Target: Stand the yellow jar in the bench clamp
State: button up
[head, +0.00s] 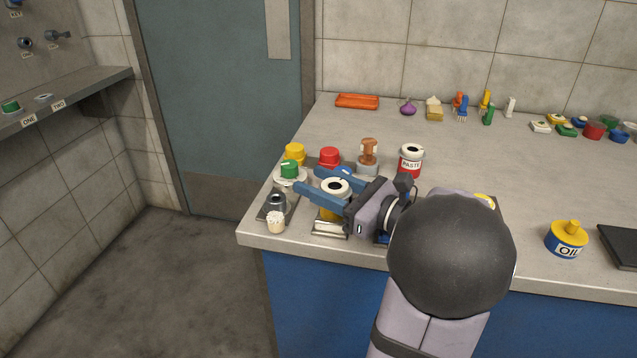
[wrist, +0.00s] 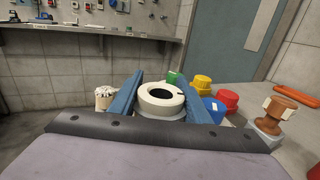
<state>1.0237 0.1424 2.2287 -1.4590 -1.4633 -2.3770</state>
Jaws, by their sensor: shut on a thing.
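The yellow jar (head: 328,212) has a white top with a dark round opening. It is upright between the two blue fingers of my gripper (head: 308,181), near the bench's front left corner. In the wrist view its white top (wrist: 160,93) sits between the fingers (wrist: 161,78), and its lower body is hidden. My gripper is shut on the jar. A metal fixture (head: 330,229) shows directly below and in front of the jar and may be the bench clamp. I cannot tell whether the jar's base touches it.
A cup of white sticks (head: 276,222) and a dark metal holder (head: 275,202) stand just left. Green (head: 289,169), yellow (head: 294,152) and red (head: 329,156) capped things, a brown-handled stamp (head: 368,153) and a paste jar (head: 411,160) stand behind.

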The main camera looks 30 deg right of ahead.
aim_at(346, 199)
jog(key=shift+s+a+f+b, duration=0.1)
jog(key=shift+s+f+b, duration=0.1)
jog(key=shift+f+b, duration=1.05)
jog(key=shift+r, duration=0.15)
jog(key=o, duration=1.2)
jog(key=shift+s+d, duration=0.25)
jog(key=shift+s, duration=0.1)
jog(key=shift+r+v, duration=0.25)
jog(key=shift+v, duration=0.85)
jog(key=shift+r+v, duration=0.2)
jog(key=shift+v, duration=0.85)
jog(key=shift+r+v, duration=0.25)
jog(key=shift+v, duration=0.85)
